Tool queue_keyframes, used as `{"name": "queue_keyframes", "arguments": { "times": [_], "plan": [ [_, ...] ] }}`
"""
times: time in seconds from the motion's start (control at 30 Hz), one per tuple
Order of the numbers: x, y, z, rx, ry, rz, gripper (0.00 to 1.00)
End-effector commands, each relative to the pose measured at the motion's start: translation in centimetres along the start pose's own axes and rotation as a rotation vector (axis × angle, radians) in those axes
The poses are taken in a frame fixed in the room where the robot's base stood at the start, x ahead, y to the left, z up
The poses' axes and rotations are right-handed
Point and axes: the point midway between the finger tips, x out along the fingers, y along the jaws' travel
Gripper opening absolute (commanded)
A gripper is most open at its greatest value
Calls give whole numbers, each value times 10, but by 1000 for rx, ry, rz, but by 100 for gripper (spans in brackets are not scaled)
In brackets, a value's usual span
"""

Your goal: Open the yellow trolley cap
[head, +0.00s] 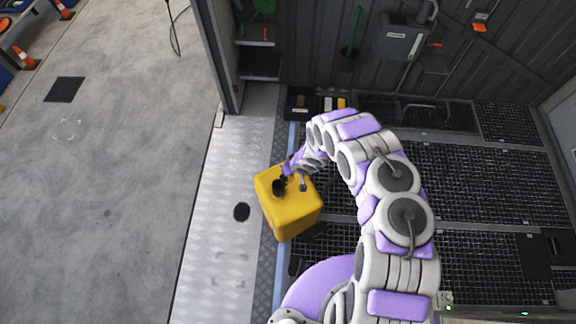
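The yellow trolley (292,217) is a box-shaped tank in the middle of the head view, at the edge between a metal floor plate and a dark grating. A black round cap or neck (278,188) shows on its top, toward the left. My gripper (286,176) is at the trolley's top, right beside the black part. My arm comes in from the lower right. The fingers are small and partly merged with the dark part, so I cannot tell whether they touch it or are open or shut.
A dark round spot (242,212) lies on the metal floor plate (215,260) left of the trolley. Dark grating (470,190) covers the floor at right. A wall-mounted box (403,40) is at the back. The grey concrete floor (110,190) at left is mostly clear.

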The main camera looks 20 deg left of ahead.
Motion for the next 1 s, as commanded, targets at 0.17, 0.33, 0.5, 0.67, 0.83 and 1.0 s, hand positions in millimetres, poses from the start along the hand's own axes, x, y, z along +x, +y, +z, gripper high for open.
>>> {"name": "queue_keyframes", "arguments": {
  "times": [0.17,0.33,0.5,0.67,0.83,1.0],
  "plan": [
    [0,-4,5,-2,-8,-5,0],
    [1,-4,5,-5,-7,-3,0],
    [1,-4,5,-5,-7,-3,0],
    [1,-4,5,-4,-6,-3,0],
    [1,-4,4,-4,-5,-3,22],
    [0,-2,3,-3,-3,-1,35]
  ]
}}
